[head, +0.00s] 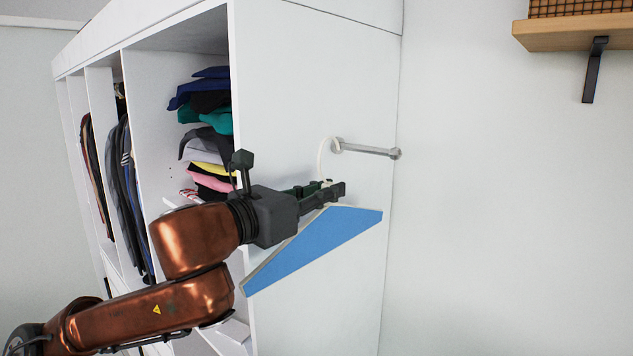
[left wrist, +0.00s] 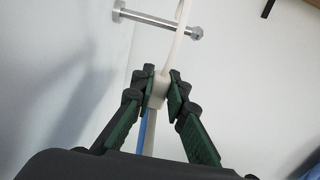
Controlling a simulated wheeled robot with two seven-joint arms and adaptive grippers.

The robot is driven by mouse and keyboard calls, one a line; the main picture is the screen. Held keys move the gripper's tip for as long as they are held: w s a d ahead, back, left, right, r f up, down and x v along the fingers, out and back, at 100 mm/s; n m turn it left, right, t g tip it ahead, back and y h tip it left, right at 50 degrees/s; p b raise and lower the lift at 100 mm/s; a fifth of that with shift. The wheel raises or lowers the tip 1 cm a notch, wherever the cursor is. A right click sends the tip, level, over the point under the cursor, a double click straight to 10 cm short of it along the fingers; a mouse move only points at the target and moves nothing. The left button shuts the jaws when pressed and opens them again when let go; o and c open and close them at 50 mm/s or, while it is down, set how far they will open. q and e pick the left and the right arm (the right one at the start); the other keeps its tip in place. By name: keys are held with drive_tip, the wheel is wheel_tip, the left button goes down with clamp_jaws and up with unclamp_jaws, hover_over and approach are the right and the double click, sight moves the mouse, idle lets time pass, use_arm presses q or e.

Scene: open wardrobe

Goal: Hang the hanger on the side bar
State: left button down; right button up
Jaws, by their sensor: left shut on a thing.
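The hanger has a white hook (head: 321,157) and a blue body (head: 318,245) that hangs tilted, its right end higher. My left gripper (head: 334,189) is shut on the hanger's neck, just below the hook. In the left wrist view the white neck (left wrist: 157,92) sits between the two fingers. The metal side bar (head: 370,150) sticks out from the wardrobe's side panel. The top of the hook overlaps the bar's left end in the head view. In the left wrist view the hook crosses in front of the bar (left wrist: 155,20); whether they touch I cannot tell. My right gripper is out of view.
The white wardrobe's side panel (head: 310,80) stands close behind the gripper and hanger. Its open front holds folded clothes (head: 208,140) and hanging clothes (head: 125,190). A wooden wall shelf (head: 575,33) with a dark bracket is at upper right. The space right of the bar is free.

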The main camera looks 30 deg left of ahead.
use_arm(q)
drive_tip(key=w+p, duration=0.1)
drive_tip(key=w, duration=0.1)
drive_tip(key=w+p, duration=0.1)
drive_tip(key=p, duration=0.1)
drive_tip(key=w+p, duration=0.2)
drive_tip(key=shift+w+d+r, duration=0.2)
drive_tip(key=shift+w+d, duration=0.15)
drive_tip(key=shift+d, duration=0.05)
drive_tip(key=shift+w, duration=0.3)
drive_tip(key=shift+f, duration=0.2)
drive_tip(key=shift+w+d+r+p, duration=0.1)
drive_tip(key=shift+w+r+p, duration=0.05)
drive_tip(key=shift+w+p, duration=0.35)
drive_tip(key=shift+w+d+p, duration=0.15)
drive_tip(key=shift+w+p, duration=0.35)
drive_tip(key=shift+w, duration=0.7)
drive_tip(key=shift+w+d, duration=0.15)
drive_tip(key=shift+w, duration=0.55)
drive_tip(key=shift+w+d, duration=0.1)
drive_tip(key=shift+w, duration=1.15)
drive_tip(key=shift+f, duration=0.25)
